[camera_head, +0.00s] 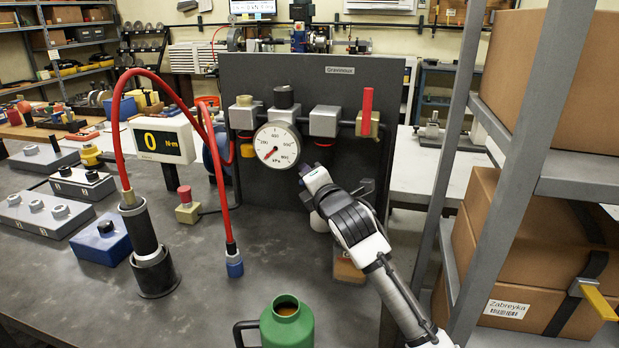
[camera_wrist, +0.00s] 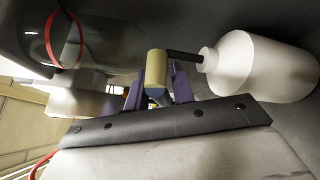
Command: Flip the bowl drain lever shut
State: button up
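In the wrist view a clear dark bowl with a red ring (camera_wrist: 80,42) is at the left, and a white bottle (camera_wrist: 262,66) with a dark stem is at the right. Between them is a brass-coloured drain piece (camera_wrist: 157,68) with a bluish-grey end. I cannot make out for certain which part is the lever. My gripper (camera_wrist: 158,88) has its purple fingers on either side of this piece, very close to it; contact is unclear. In the head view my gripper (camera_head: 308,174) is at the panel (camera_head: 230,80), below the gauge's right side, and hides the drain.
A pressure gauge (camera_head: 277,145) and a red-handled valve (camera_head: 367,112) are on the panel near my arm. A green jug (camera_head: 286,328) stands at the bench front. A torque display (camera_head: 162,140) and red hose are left. A shelf post (camera_head: 450,170) stands close right of my arm.

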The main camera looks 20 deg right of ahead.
jog(key=s+b, duration=0.4)
jog(key=s, duration=0.9)
jog(key=shift+s+d+r, duration=0.15)
jog(key=shift+s+r, duration=0.25)
